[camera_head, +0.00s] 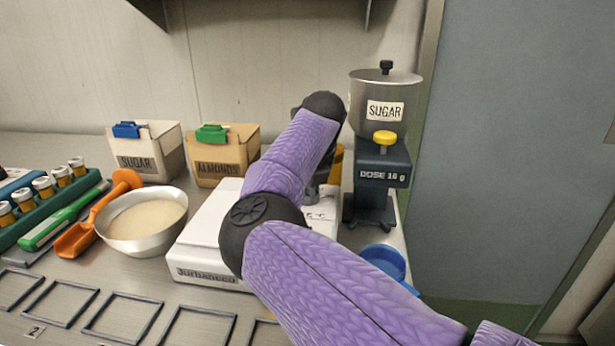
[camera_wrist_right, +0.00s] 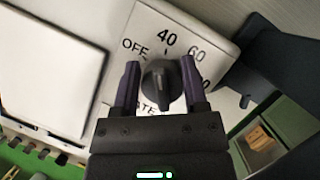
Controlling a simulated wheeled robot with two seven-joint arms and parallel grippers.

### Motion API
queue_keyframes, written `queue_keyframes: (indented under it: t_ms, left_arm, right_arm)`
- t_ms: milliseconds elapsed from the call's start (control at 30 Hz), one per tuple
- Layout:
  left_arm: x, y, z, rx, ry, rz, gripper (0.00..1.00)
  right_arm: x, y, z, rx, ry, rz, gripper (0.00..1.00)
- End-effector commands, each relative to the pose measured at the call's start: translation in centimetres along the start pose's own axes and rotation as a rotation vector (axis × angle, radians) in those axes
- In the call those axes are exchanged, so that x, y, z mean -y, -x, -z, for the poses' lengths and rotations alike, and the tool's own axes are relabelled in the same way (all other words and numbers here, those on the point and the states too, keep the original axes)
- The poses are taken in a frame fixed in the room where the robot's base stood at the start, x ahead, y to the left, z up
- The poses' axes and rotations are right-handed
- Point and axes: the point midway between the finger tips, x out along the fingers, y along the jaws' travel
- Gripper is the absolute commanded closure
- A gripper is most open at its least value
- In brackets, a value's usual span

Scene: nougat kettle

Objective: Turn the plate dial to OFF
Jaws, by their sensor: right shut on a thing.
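The plate dial (camera_wrist_right: 161,86) is a dark round knob on a white panel marked OFF, 40 and 60, with more lettering partly covered. My right gripper (camera_wrist_right: 160,84) is shut on the dial in the right wrist view, one finger on each side. I cannot tell surely which mark the dial points to. In the head view, the white hot plate unit (camera_head: 205,272) stands on the counter. My purple right arm crosses in front of it and hides the dial and most of the gripper. My left gripper is not in view.
A metal bowl (camera_head: 118,241) with pale contents stands left of the unit. Sugar (camera_head: 148,158) and almonds (camera_head: 222,178) boxes stand behind. A sugar dispenser (camera_head: 386,105) and a blue dish (camera_head: 385,262) are at right. Empty square frames (camera_head: 122,295) lie in front.

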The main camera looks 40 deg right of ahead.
Motion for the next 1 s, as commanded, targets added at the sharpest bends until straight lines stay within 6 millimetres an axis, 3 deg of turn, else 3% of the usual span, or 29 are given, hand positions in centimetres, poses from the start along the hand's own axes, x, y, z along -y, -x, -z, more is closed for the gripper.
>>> queue_keyframes:
  t_ms: [500, 1000]
  left_arm:
    - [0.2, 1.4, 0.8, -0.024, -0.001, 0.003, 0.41]
    - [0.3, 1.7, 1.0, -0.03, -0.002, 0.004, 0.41]
  right_arm:
    - [-0.5, 0.1, 0.1, 0.0, 0.391, -0.162, 1.0]
    - [-0.7, 0.1, 0.2, -0.002, 0.541, -0.224, 1.0]
